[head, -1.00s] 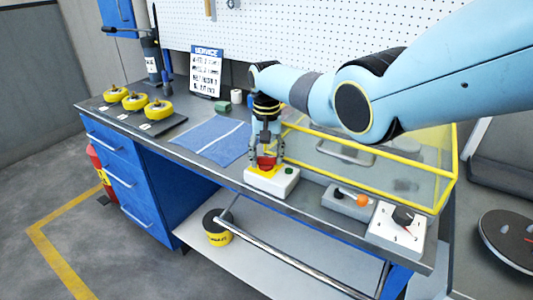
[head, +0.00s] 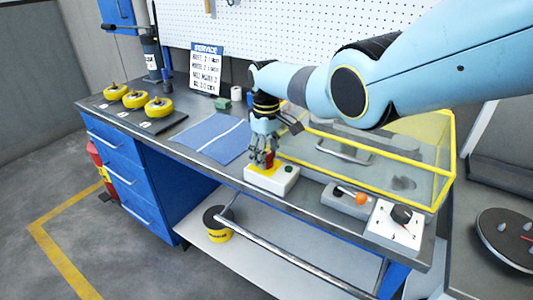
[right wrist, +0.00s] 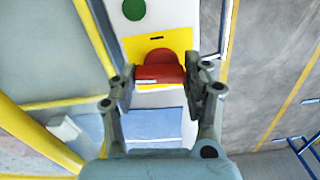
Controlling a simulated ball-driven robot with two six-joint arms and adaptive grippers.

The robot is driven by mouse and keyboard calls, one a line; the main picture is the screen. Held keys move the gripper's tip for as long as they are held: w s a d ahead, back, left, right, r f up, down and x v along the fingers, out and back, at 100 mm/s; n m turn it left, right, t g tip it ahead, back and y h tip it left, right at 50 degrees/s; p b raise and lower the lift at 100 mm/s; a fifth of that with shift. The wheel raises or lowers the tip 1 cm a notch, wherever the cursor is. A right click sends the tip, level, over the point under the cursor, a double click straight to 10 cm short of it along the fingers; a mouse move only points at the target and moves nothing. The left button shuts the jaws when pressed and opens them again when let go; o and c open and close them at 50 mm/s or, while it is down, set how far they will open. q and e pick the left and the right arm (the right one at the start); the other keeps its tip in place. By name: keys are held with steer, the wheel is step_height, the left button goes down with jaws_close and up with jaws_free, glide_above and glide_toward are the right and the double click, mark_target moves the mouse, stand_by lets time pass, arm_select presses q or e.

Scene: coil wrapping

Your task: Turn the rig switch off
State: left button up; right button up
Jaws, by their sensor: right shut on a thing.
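The rig switch is a white box (head: 262,181) with a yellow plate, a red knob (head: 269,158) and a green button (head: 289,169), near the front edge of the bench. My right gripper (head: 264,162) points down over the box and is shut on the red knob. In the right wrist view, the red knob (right wrist: 158,74) sits between the two fingertips of the gripper (right wrist: 163,84), its bar lying across from one to the other. The yellow plate (right wrist: 131,48) has a small dark mark above the knob. My left gripper is not in view.
A yellow-framed clear guard (head: 360,155) stands right of the switch. A grey box with an orange-tipped lever (head: 361,198) and a white dial box (head: 393,238) lie further right. A blue cloth (head: 212,136) and yellow spools (head: 135,100) are to the left.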

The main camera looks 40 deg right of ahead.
steer(key=shift+n, duration=0.6)
steer(key=o, duration=1.2)
steer(key=shift+w, duration=0.1)
steer(key=shift+c, duration=0.2)
step_height(320, 180, up, 12)
